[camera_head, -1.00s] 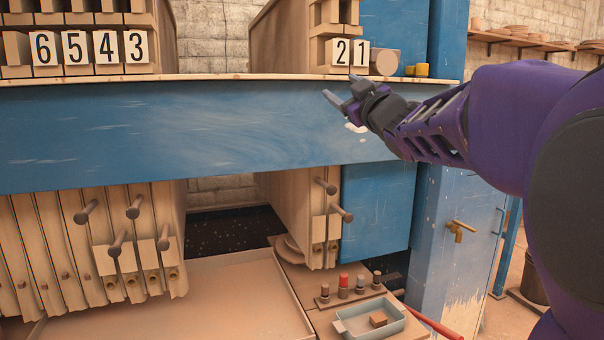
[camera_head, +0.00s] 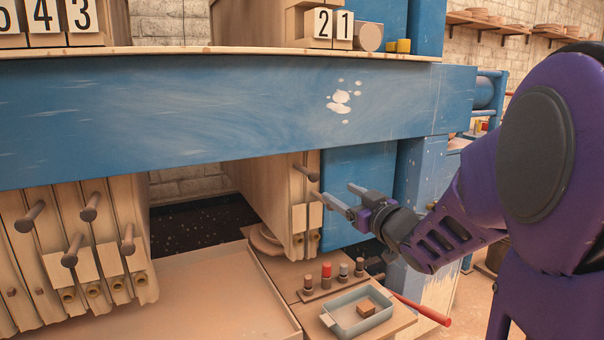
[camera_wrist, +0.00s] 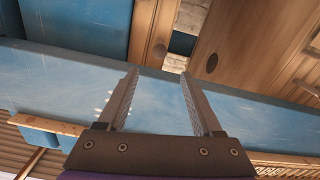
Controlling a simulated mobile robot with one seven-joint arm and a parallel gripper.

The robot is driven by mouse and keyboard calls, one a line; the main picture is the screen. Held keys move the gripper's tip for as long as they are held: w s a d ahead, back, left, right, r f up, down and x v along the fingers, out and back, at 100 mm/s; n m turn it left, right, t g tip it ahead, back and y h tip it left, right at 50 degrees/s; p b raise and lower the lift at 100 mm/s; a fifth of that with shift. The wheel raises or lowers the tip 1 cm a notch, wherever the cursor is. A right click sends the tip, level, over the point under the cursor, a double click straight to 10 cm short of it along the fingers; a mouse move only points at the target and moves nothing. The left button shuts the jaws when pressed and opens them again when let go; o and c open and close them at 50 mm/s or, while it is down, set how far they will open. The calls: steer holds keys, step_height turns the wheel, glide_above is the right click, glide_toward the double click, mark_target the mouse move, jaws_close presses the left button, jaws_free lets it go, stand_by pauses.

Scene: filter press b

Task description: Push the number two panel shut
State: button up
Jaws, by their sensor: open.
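The number two panel (camera_head: 270,200) is a tall wooden plate hanging under the blue beam, below the "2" tag (camera_head: 323,23). Its broad left face borders a wide dark gap. The number one panel (camera_head: 313,215) is close against its right side, below the "1" tag (camera_head: 343,25). Peg handles (camera_head: 307,173) stick out from their front edges. My gripper (camera_head: 338,192) is open and empty, just right of these handles, its fingers pointing left. In the wrist view my gripper (camera_wrist: 160,73) has nothing between its fingers; wooden faces lie beyond, but I cannot tell which panels.
Several wooden panels with pegs (camera_head: 75,250) stand left of the gap. The blue beam (camera_head: 200,115) crosses above. Below are a shallow tray (camera_head: 215,300), a small blue-grey tub (camera_head: 345,325) and a red-handled tool (camera_head: 425,310). A blue post (camera_head: 415,180) stands behind my arm.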

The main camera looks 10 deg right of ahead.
mark_target(307, 173)
steer(key=x, duration=1.6)
steer(key=shift+w+a, duration=0.1)
steer(key=shift+w, duration=0.2)
jaws_close()
stand_by(0.6)
